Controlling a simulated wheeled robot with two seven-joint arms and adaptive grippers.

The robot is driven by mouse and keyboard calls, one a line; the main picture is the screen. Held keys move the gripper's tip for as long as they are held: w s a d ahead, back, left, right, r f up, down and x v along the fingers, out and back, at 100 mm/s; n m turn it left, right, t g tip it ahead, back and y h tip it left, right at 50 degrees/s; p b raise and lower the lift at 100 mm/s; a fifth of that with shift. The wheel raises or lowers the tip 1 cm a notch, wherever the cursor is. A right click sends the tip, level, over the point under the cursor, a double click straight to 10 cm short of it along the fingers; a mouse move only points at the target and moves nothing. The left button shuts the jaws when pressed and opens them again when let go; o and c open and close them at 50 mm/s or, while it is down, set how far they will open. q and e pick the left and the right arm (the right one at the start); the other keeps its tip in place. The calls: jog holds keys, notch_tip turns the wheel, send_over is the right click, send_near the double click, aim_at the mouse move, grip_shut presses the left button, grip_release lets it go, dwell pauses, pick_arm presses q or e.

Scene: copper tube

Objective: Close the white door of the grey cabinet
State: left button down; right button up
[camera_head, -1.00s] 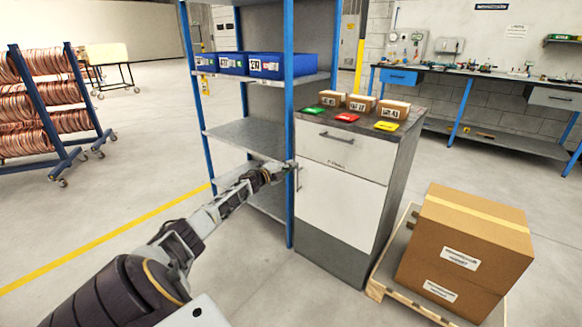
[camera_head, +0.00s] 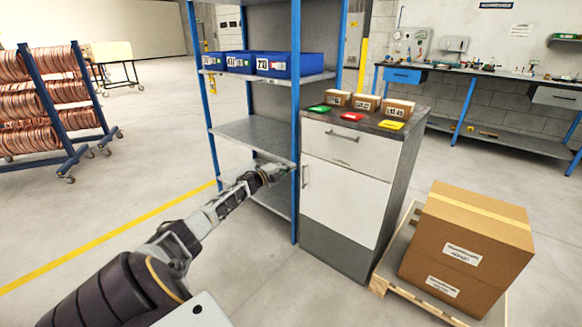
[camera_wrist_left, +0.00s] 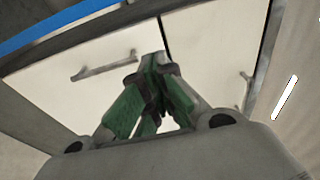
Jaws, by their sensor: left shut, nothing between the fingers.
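The grey cabinet (camera_head: 393,200) stands in the middle of the head view, with a white drawer (camera_head: 350,145) above the white door (camera_head: 345,205). The door looks flush with the cabinet front; I see no clear gap along its edges. Its upright handle (camera_head: 305,176) is at its left edge. My left gripper (camera_head: 288,168) is shut and empty, just left of the handle, by the blue shelf post. In the wrist view its green-padded fingers (camera_wrist_left: 152,62) meet in front of the white panels, with a handle (camera_wrist_left: 245,92) to the right. Contact cannot be told. My right gripper is not in view.
A shelf rack with blue posts (camera_head: 296,120) and blue bins (camera_head: 285,65) stands close at the cabinet's left. A cardboard box (camera_head: 465,250) on a pallet (camera_head: 385,282) is at its right. Small boxes (camera_head: 367,104) and coloured cards lie on top. The floor in front is clear.

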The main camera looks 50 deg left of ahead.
pick_arm(q)
jog(key=s+a+p, duration=0.2)
jog(key=s+a, duration=0.3)
jog(key=s, duration=0.2)
jog(key=shift+a+r, duration=0.15)
jog(key=shift+a, duration=0.1)
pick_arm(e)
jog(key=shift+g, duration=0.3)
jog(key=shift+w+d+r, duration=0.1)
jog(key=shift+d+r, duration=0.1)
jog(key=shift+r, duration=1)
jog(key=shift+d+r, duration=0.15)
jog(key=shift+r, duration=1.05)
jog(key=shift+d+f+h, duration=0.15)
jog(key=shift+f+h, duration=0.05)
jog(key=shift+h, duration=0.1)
